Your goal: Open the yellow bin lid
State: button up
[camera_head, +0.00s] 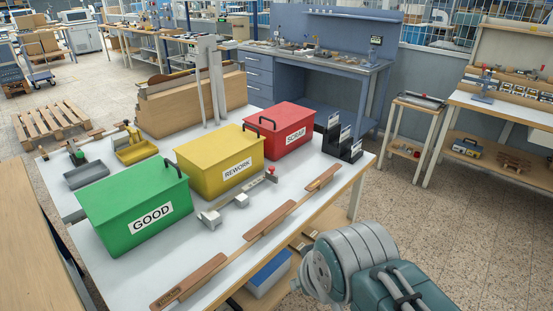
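The yellow bin (198,182), labelled REWORK, stands on the white table between the green and red bins. Its yellow lid (212,146) lies flat and closed on top. A dark handle (251,127) stands up at the lid's right end. A part of my arm shows at the bottom right, in front of the table's edge and well apart from the yellow bin. My gripper's fingers are not in view.
The green GOOD bin (125,228) and red SCRAP bin (283,141) flank it, both closed with dark handles. A metal fixture (238,199) and a long wooden strip (255,232) lie in front. A black sorter (338,150) stands right. Tall posts rise behind.

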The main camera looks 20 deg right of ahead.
aim_at(206, 151)
jog(key=i+l, duration=0.3)
jog(key=i+l+z, duration=0.1)
jog(key=i+l, duration=0.15)
jog(key=i, duration=0.25)
jog(key=i+l, duration=0.25)
jog(key=i, duration=0.15)
